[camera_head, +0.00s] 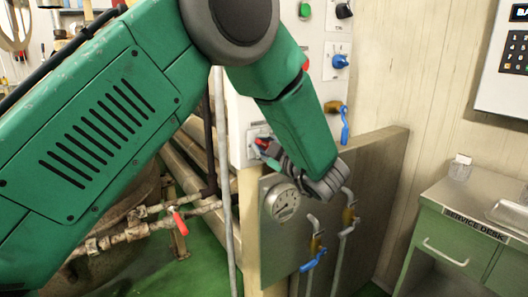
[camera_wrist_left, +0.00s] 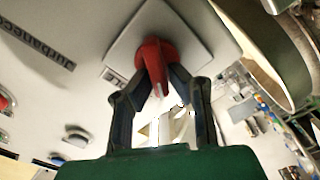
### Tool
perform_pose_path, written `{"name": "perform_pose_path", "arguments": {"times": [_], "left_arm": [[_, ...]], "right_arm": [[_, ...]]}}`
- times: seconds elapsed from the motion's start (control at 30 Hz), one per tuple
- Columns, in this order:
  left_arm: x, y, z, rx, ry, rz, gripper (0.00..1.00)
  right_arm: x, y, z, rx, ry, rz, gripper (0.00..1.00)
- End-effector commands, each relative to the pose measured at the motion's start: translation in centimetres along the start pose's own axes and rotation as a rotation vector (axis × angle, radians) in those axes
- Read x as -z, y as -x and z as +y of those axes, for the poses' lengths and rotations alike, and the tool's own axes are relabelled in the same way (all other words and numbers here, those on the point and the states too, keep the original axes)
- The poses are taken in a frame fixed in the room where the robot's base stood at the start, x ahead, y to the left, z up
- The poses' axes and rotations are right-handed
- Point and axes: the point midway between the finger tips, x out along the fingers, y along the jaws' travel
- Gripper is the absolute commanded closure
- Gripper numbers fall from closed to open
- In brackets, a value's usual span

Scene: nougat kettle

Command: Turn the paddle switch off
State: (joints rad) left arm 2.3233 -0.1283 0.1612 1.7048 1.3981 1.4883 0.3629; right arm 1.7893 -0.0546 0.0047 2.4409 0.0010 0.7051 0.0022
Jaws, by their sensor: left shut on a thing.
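The red paddle switch (camera_wrist_left: 153,58) sits on a pale square plate (camera_wrist_left: 185,30) on the panel face in the left wrist view. My left gripper (camera_wrist_left: 160,80) has one dark fingertip on each side of the paddle and is shut on it. In the head view my green left arm reaches across to the switch plate (camera_head: 253,135) low on the white panel. There the left gripper (camera_head: 268,150) is partly hidden by the arm, and a little red of the paddle (camera_head: 262,142) shows beside it. My right gripper is in neither view.
The white panel also carries a blue knob (camera_head: 340,61), a red button and a green button (camera_head: 305,10). Below it a metal plate (camera_head: 380,165) holds a round gauge (camera_head: 282,202) and blue-handled valves (camera_head: 313,261). A green service desk (camera_head: 455,250) stands at the right.

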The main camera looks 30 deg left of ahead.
Motion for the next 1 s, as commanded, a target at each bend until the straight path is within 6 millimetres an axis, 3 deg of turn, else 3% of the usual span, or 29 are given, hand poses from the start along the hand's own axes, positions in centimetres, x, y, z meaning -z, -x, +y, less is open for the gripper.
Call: {"name": "perform_pose_path", "arguments": {"times": [0.5, 1.0], "left_arm": [[-0.4, -0.1, -0.8, -0.001, 0.444, -0.003, 1.00], [-0.3, -0.1, -0.7, 0.000, 0.614, -0.003, 1.00]], "right_arm": [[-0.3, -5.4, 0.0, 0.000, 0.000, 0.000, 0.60], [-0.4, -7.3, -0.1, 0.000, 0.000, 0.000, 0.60]]}}
